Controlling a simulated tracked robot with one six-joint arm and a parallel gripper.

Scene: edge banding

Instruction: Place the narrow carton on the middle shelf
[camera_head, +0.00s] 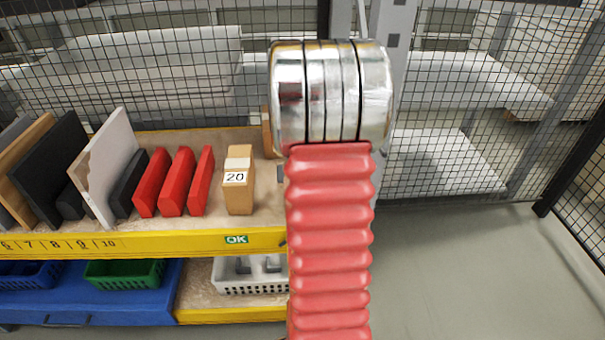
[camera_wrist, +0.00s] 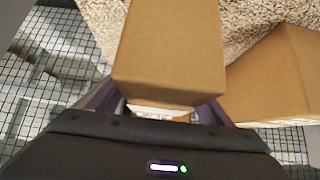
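In the wrist view a plain brown carton (camera_wrist: 168,45) sits between the two fingers of my gripper (camera_wrist: 160,102), which lie against its sides. A pale label shows at its near lower edge. In the head view my arm hides the gripper, and only a sliver of a brown carton (camera_head: 268,132) shows left of it. The yellow-edged shelf (camera_head: 262,205) has a speckled top. Whether the carton between my fingers touches that top is hidden. A second carton (camera_head: 238,187), labelled 20, stands upright on the shelf; a brown carton (camera_wrist: 275,80) also shows at right in the wrist view.
Red blocks (camera_head: 177,182), dark boards and a white panel (camera_head: 107,165) stand at the shelf's left. Below are a green bin (camera_head: 124,273), a blue bin (camera_head: 35,273) and a white basket (camera_head: 250,285). Wire mesh (camera_head: 180,70) closes the back; floor at right is clear.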

